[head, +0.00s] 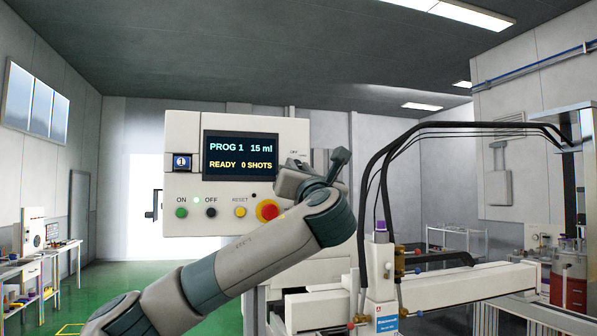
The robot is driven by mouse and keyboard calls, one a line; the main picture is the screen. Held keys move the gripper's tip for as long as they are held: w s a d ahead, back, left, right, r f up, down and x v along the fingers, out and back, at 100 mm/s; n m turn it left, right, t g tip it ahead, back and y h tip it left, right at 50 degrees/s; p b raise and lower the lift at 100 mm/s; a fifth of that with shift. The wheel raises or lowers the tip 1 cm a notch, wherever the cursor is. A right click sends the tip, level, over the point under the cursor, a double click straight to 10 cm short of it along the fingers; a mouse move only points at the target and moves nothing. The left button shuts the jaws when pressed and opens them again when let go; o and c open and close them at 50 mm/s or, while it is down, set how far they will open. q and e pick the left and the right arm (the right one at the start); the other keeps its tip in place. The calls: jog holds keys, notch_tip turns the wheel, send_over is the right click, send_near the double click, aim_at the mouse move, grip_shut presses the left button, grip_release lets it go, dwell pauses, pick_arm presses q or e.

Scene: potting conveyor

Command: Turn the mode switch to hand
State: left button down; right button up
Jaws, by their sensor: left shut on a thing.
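The control box (184,136) stands in the middle, with a lit screen (240,156) reading PROG 1, 15 ml, READY, 0 SHOTS. The mode switch is at the right part of its front, below a small, partly readable label (295,152). My left gripper (298,164) is in front of it, shut on what is most likely the switch knob. The hand hides the knob, so its pointing direction cannot be read. My right gripper is not in view.
A green ON button (181,212), a dark OFF button (211,213), a yellow RESET button (240,212) and a red stop button (267,210) sit close below the screen. My left forearm passes just under them. The dispensing head (382,290) with black hoses stands at right.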

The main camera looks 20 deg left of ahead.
pick_arm(q)
jog(key=n+g+y+b, duration=0.1)
jog(key=n+b, duration=0.2)
jog(key=n, duration=0.1)
jog(key=n+g+y+b, duration=0.1)
jog(key=n+y+b, duration=0.1)
jog(key=n+b, duration=0.1)
jog(key=n+g+y+b, duration=0.1)
jog(key=n+g+b, duration=0.1)
jog(key=n, duration=0.3)
jog(key=shift+w+d+y+b, duration=0.2)
jog(key=shift+d+y+b, duration=0.15)
jog(key=shift+y+b, duration=0.05)
jog(key=shift+n, duration=0.4)
jog(key=c, duration=1.6)
grip_release()
jog(key=shift+o, duration=0.2)
jog(key=shift+r, duration=0.1)
jog(key=shift+s, duration=0.15)
